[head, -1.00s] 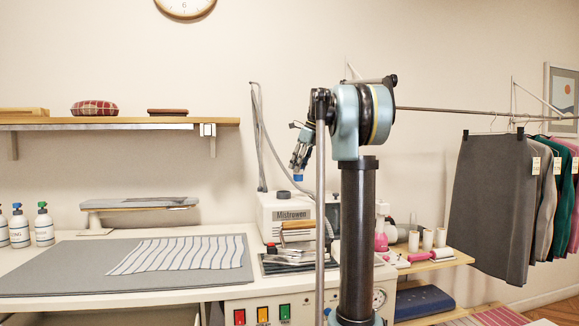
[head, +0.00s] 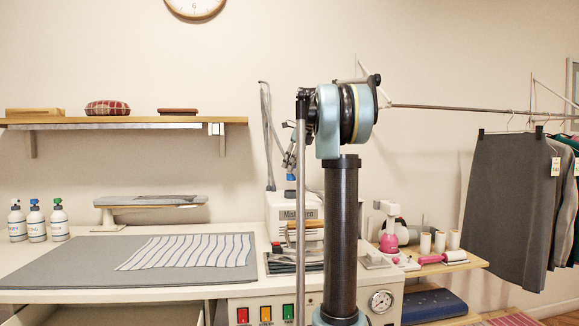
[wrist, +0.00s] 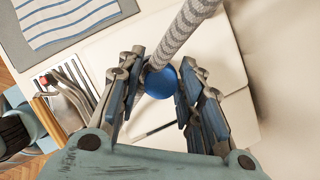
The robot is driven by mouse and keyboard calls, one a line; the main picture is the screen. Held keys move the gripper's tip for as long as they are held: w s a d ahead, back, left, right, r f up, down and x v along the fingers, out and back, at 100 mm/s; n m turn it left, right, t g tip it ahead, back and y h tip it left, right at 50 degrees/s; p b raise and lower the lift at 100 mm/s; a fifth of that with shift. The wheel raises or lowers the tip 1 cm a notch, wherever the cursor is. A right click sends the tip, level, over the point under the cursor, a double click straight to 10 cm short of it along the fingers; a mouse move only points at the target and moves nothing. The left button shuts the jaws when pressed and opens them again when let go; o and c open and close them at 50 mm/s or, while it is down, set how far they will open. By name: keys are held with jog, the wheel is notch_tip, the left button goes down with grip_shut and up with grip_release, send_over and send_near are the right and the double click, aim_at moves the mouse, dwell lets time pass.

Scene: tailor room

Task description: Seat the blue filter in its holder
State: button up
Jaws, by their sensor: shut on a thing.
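The blue filter (wrist: 162,84) shows in the wrist view as a round blue piece between my fingertips. My gripper (wrist: 160,78) is shut on it, with a finger on each side. In the head view my gripper (head: 290,158) is above the white Mistruwen machine (head: 284,207), partly hidden behind my own arm. In the wrist view the machine's pale top (wrist: 215,105) lies below the filter. I cannot pick out the filter's holder with certainty.
A grey braided hose (wrist: 186,28) runs very close to the filter in the wrist view. An iron (wrist: 70,88) rests beside the machine. Striped cloth (head: 190,250) lies on the grey mat (head: 75,262). Three bottles (head: 36,222) stand at left. Skirts (head: 505,205) hang at right.

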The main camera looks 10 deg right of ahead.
aim_at(292, 178)
jog(key=shift+f, duration=2.8)
jog(key=shift+s+f, duration=0.1)
jog(key=shift+f, duration=0.45)
jog(key=o, duration=0.8)
jog(key=v, duration=1.1)
jog(key=shift+s, duration=0.15)
dwell(0.4)
